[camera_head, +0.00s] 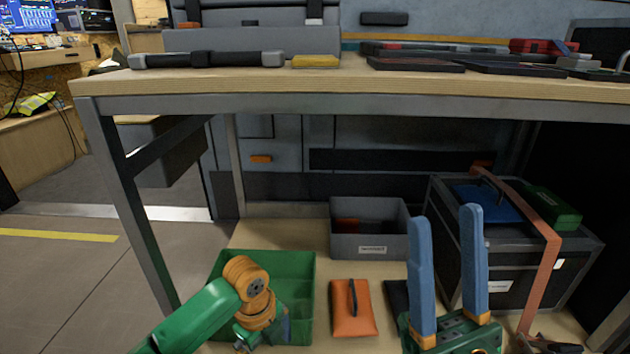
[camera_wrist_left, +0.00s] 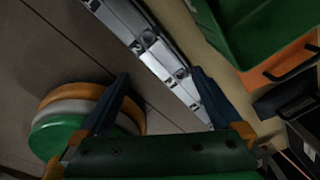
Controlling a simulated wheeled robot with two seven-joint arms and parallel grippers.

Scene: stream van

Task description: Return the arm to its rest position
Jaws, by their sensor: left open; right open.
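My right gripper (camera_head: 447,270) stands upright at the lower right of the head view. Its two blue fingers point up and are well apart, with nothing between them. My left arm comes in from the lower left, green with an orange joint, in front of the green bin (camera_head: 297,268). The left gripper is mostly hidden behind that arm in the head view. In the left wrist view my left gripper (camera_wrist_left: 161,73) has its blue fingers spread and empty. The green bin also shows there at the upper right (camera_wrist_left: 230,35).
On the lower shelf are a grey bin (camera_head: 368,245), an orange pouch (camera_head: 352,318) and a strapped dark case (camera_head: 500,265). Open floor (camera_head: 60,280) lies left.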

